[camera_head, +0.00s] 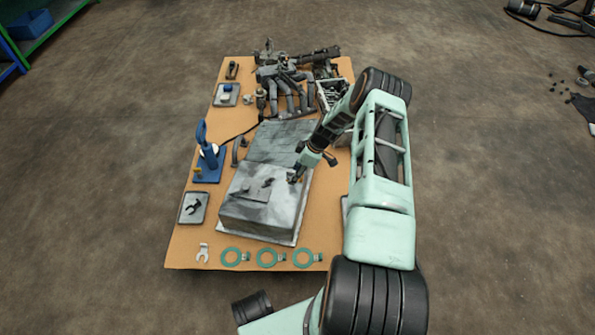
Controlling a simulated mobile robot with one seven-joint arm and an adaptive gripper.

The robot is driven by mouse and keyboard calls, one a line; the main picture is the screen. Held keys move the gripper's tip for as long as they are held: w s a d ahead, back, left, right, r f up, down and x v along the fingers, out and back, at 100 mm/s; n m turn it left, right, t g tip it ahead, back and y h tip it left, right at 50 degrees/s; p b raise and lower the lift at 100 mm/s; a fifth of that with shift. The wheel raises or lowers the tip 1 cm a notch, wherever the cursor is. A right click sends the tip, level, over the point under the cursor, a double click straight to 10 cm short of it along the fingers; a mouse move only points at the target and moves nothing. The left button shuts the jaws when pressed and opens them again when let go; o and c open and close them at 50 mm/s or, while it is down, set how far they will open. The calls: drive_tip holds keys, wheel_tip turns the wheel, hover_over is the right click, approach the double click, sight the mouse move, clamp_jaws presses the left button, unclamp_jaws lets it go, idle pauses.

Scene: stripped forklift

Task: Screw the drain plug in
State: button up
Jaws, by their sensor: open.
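My gripper (296,178) is small in view, with its open fingers pointing down at the right part of a grey metal pan (240,213). It is at or just above the top face. I cannot tell whether it touches anything there. A small raised plate with a dark part (257,190) lies on the pan, left of my gripper. I cannot make out the drain plug or its hole; both are too small or hidden by my gripper.
The pan rests on a brown board (180,246). Green rings (267,247) lie along its front edge. A blue stand (207,165) and a small tray (194,208) are at left. Engine parts (290,75) crowd the back. My arm covers the right side.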

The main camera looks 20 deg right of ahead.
clamp_jaws()
drive_tip(key=m, duration=0.1)
drive_tip(key=m+p, duration=0.1)
drive_tip(key=p, duration=0.1)
drive_tip(key=shift+s+a+r+m+t+h, duration=0.2)
drive_tip(key=shift+s+m+t+h, duration=0.1)
drive_tip(key=shift+m+h, duration=0.1)
drive_tip(key=shift+a+m+t+h+p, duration=0.25)
drive_tip(key=shift+m+h+p, duration=0.2)
drive_tip(key=shift+m, duration=0.75)
drive_tip(key=shift+d+f+m+t, duration=0.1)
drive_tip(key=shift+f+m+t, duration=0.15)
drive_tip(key=shift+m, duration=0.35)
